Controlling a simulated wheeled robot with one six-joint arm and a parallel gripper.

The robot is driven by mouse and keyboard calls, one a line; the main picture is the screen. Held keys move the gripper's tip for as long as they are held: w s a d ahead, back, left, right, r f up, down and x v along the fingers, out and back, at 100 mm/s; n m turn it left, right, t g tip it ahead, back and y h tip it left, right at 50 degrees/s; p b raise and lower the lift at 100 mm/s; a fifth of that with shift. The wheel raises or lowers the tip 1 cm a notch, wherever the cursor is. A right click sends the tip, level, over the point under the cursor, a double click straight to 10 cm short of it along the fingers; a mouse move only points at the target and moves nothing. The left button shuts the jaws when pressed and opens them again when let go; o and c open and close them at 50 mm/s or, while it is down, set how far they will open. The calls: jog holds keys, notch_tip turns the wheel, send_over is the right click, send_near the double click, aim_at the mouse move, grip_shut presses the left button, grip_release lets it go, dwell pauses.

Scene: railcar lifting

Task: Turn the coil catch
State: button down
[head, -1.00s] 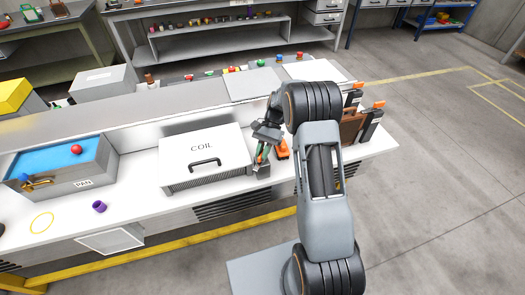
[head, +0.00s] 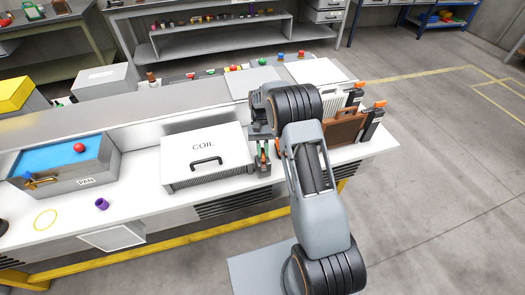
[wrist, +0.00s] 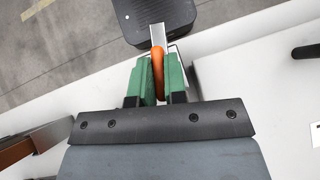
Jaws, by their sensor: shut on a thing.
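The white box lettered COIL (head: 206,150) stands shut on the bench in the head view, with a black handle on its lid. Beside its right side is the coil catch, a small grey stand with an orange lever. In the wrist view the orange lever (wrist: 158,62) sits between the green fingers of my gripper (wrist: 159,84), with a grey metal bar beyond it. My gripper is shut on this lever. In the head view my gripper (head: 263,163) points down beside the box, and my arm and the fingers hide most of the lever.
A grey pan (head: 90,162) with blue inside and a red ball stands at the left. A purple ring (head: 102,204) lies on the bench front. A brown-framed panel (head: 345,130) between orange-tipped posts stands close to my arm's right.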

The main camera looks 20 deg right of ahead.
dwell(0.4)
jog(key=c, duration=1.2)
grip_release()
jog(key=shift+o, duration=0.2)
jog(key=p+v, duration=0.9)
jog(key=v, duration=0.4)
jog(key=shift+r+p, duration=0.3)
jog(key=shift+p, duration=0.05)
jog(key=shift+w, duration=0.15)
jog(key=shift+w+p, duration=0.1)
jog(key=shift+p, duration=0.4)
